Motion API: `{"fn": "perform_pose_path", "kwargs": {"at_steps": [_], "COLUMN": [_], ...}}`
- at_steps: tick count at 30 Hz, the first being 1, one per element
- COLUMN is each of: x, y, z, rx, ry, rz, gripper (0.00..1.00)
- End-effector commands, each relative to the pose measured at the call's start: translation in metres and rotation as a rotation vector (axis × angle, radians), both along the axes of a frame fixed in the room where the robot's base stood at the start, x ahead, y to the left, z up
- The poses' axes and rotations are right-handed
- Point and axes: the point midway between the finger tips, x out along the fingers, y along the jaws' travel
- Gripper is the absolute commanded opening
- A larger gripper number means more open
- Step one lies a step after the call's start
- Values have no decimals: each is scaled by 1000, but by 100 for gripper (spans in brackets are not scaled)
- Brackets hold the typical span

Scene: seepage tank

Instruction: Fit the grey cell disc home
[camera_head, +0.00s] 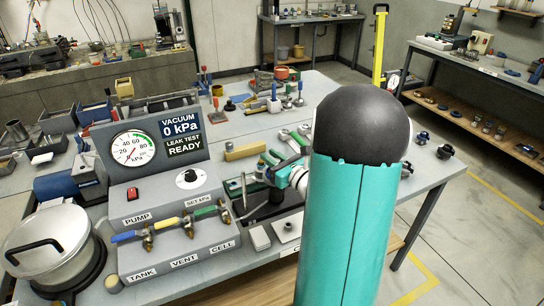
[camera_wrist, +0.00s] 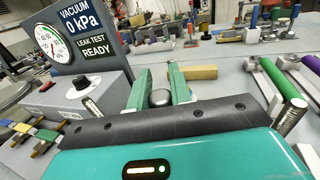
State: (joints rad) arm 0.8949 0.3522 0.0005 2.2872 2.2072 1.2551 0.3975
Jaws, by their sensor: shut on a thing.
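My gripper (camera_head: 264,168) reaches over the bench from my teal arm, low above a dark plate (camera_head: 262,211). In the wrist view, its two green fingers (camera_wrist: 159,78) stand on either side of a rounded grey piece (camera_wrist: 160,97) and are shut on it. Only the domed top of this piece shows. I take it for the grey cell disc, but the jaw body hides its lower part. Its seat is hidden too, so I cannot tell whether the piece touches it.
A control box (camera_head: 180,222) with a gauge (camera_head: 133,148), a READY display (camera_head: 185,143) and valve levers stands left of my gripper. A lidded pot (camera_head: 50,245) stands at far left.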

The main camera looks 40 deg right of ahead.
Motion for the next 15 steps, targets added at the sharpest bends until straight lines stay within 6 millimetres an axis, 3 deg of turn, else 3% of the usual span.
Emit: {"fn": "perform_pose_path", "kwargs": {"at_steps": [15], "x": [0], "y": [0], "z": [2], "rx": [0], "ry": [2], "rz": [0], "gripper": [0]}}
